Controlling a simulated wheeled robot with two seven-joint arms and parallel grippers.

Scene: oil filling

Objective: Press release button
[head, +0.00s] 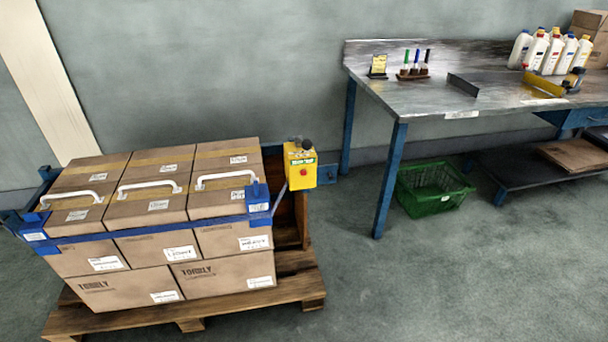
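A yellow control box (300,168) is fixed at the right end of the blue frame around the stacked boxes. A red button (303,172) shows on its front face, with a green label strip above it. A black knob (307,145) stands out at its top. I cannot tell from this view which of these is the release button. Neither of my grippers is in view.
Cardboard boxes with white handles (150,188) stand on a wooden pallet (255,303), bound by a blue bar (110,234). A metal workbench (420,95) with white bottles (552,52) is at right. A green crate (432,188) sits under it. The floor front right is clear.

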